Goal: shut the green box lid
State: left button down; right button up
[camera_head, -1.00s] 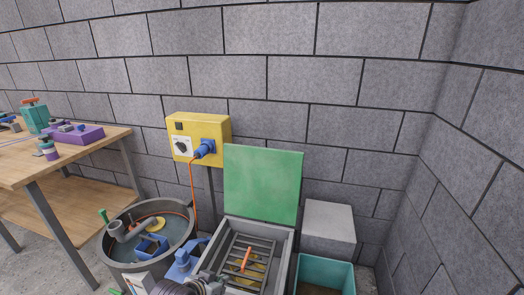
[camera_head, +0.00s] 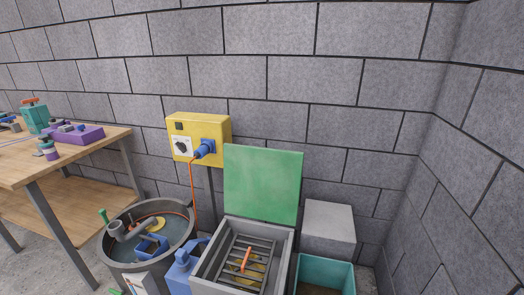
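The green lid (camera_head: 262,184) stands upright, open, at the back edge of a grey box (camera_head: 283,262). Inside the open box is a dark slatted grate (camera_head: 240,270) with an orange piece (camera_head: 247,259) lying on it. Something yellowish shows below the slats. The box's front edge is cut off by the bottom of the view. Neither of my grippers is in view.
A round grey tub (camera_head: 110,258) with tools and a blue container (camera_head: 180,277) stand left of the box. A teal bin (camera_head: 325,272) and a pale block (camera_head: 328,228) are at right. A yellow switch box (camera_head: 199,130) stands behind; a wooden workbench (camera_head: 95,150) is far left.

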aim_at(260, 182)
jog(key=j+z, duration=0.3)
jog(key=z, duration=0.15)
jog(key=j+z, duration=0.55)
jog(key=z, duration=0.3)
jog(key=k+j+z, duration=0.15)
jog(key=z, duration=0.25)
jog(key=j, duration=0.1)
